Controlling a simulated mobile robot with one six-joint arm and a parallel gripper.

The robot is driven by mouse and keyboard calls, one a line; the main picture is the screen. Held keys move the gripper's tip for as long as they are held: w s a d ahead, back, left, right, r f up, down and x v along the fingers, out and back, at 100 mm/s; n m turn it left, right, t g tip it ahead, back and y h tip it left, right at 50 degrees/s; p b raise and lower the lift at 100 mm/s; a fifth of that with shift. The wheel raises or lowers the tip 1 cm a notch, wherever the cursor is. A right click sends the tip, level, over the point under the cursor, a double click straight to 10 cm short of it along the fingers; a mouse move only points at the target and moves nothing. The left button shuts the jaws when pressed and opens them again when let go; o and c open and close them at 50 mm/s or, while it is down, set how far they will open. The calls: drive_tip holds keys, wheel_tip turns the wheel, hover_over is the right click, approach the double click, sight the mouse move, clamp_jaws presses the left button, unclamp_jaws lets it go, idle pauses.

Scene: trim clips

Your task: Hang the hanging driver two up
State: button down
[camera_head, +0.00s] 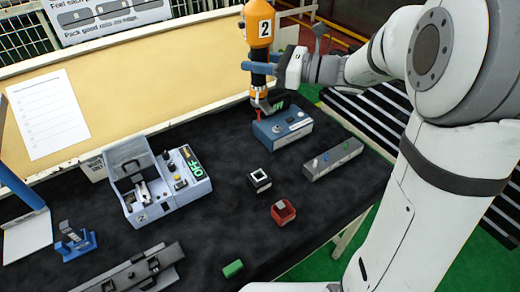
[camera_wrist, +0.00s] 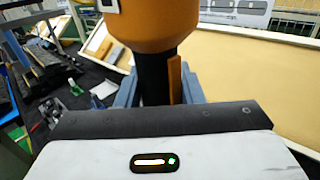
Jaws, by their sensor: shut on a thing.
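The hanging driver two (camera_head: 258,28) is an orange and black tool with a white label reading 2. It is upright at the back of the table, with its top cut off by the picture edge. My gripper (camera_head: 262,70) is shut around its dark middle part. In the wrist view the orange body (camera_wrist: 165,32) and black grip (camera_wrist: 154,78) stand between my blue fingers (camera_wrist: 190,85). Its lower end shows in front of a blue-grey box (camera_head: 283,130); I cannot tell whether they touch. Whatever it hangs from is out of view.
A cream panel (camera_head: 150,75) runs behind.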

drive_tip(key=c, duration=0.9)
unclamp_jaws()
drive_tip(key=shift+o, duration=0.4)
drive_tip(key=o, duration=0.8)
drive_tip(key=shift+r+v, duration=0.35)
drive_tip(key=shift+v, duration=1.35)
drive_tip(key=shift+r+v, duration=0.3)
drive_tip(key=shift+v, duration=1.35)
drive_tip(key=shift+r+v, duration=0.35)
drive_tip(key=shift+v, duration=1.35)
drive_tip(key=shift+d, duration=0.1)
